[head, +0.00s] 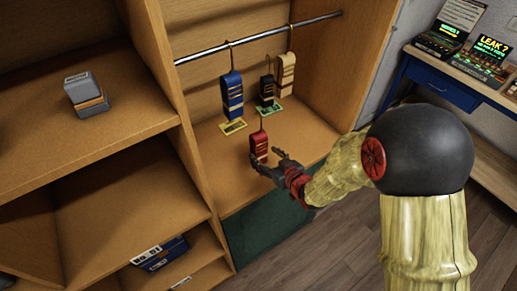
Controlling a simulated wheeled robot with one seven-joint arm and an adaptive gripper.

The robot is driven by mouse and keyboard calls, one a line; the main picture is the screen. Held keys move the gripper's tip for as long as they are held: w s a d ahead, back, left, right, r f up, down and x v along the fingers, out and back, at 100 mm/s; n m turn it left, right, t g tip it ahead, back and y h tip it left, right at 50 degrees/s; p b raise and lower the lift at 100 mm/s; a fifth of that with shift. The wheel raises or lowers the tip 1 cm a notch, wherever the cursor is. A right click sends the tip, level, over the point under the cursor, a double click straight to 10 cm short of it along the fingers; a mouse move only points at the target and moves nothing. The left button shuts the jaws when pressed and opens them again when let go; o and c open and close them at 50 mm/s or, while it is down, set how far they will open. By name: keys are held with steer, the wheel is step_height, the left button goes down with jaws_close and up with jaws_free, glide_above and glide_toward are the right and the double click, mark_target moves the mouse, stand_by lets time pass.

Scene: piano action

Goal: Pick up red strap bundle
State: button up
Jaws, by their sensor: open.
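The red strap bundle (259,146) is a small red upright block with a thin hook wire rising from its top. It is in the wooden cabinet's right bay, near the front, below the hanging bundles. My gripper (268,162) is open, with its dark fingers just right of and in front of the red bundle. One fingertip overlaps the bundle's lower edge in the picture; I cannot tell whether they touch. I cannot tell whether the bundle rests on the bay floor.
A blue bundle (232,95), a black one (267,90) and a tan one (286,74) hang from a metal rail (258,38), with tags below. The bay's wooden side wall (170,90) stands left. A grey bundle (86,93) sits on the left shelf. A blue desk (440,84) is right.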

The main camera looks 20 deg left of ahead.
mark_target(262, 154)
steer(key=x, duration=0.2)
steer(key=b+x, duration=0.1)
steer(key=x, duration=0.1)
steer(key=shift+s+f, duration=0.1)
steer(key=shift+f, duration=0.35)
steer(key=shift+w+a+f, duration=0.15)
steer(key=shift+w+a, duration=0.2)
steer(key=shift+a, duration=0.05)
steer(key=c, duration=0.3)
steer(key=c, duration=1.1)
